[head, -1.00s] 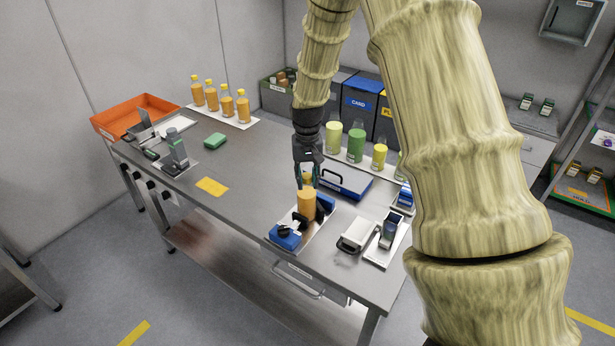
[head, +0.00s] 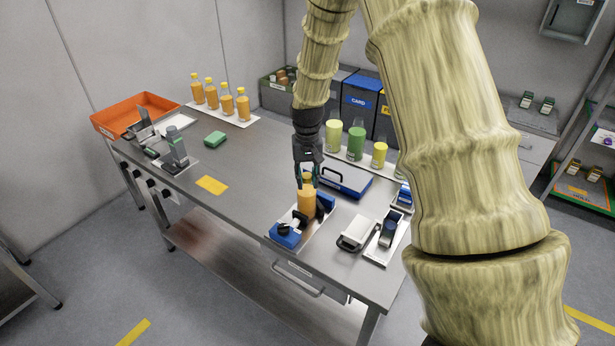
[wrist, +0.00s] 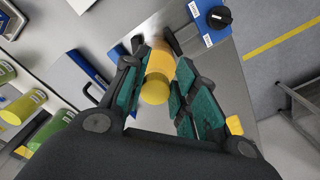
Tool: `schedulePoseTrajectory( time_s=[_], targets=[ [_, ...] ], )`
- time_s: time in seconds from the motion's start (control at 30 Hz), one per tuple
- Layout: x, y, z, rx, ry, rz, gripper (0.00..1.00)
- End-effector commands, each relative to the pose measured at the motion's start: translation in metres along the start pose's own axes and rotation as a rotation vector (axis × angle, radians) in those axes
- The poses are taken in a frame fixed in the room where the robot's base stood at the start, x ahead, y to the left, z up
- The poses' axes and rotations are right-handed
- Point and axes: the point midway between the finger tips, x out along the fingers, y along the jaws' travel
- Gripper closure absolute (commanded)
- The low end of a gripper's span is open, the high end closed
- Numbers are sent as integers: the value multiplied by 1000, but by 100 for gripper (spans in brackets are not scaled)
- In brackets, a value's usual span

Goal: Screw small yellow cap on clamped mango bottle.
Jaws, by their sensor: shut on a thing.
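The mango bottle (head: 306,204) stands upright, filled orange, between the blue jaws of a clamp (head: 285,238) near the table's front edge. My gripper (head: 307,181) points down right above it, around the bottle's top. In the wrist view, the teal finger pads of my gripper (wrist: 160,97) lie either side of the small yellow cap (wrist: 154,92), and the gripper is shut on it. The orange bottle body (wrist: 160,58) shows beyond the cap. The fingers partly hide the cap in the head view, and I cannot tell how far it sits on the thread.
Several capped orange bottles (head: 227,104) stand at the back left near an orange tray (head: 116,120). A blue case (head: 345,184) lies close behind the clamp. A white-and-black device (head: 358,235) sits to its right. The table's middle, around a yellow mark (head: 212,185), is clear.

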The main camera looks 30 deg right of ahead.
Motion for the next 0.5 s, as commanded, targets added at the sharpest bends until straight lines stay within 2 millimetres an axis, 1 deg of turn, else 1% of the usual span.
schedulePoseTrajectory(
  time_s=[0.23, 0.5],
  targets=[
    [1, 0, 0, 23, 0, 1, 79],
    [0, -4, 0, 235, -1, 2, 79]
  ],
)
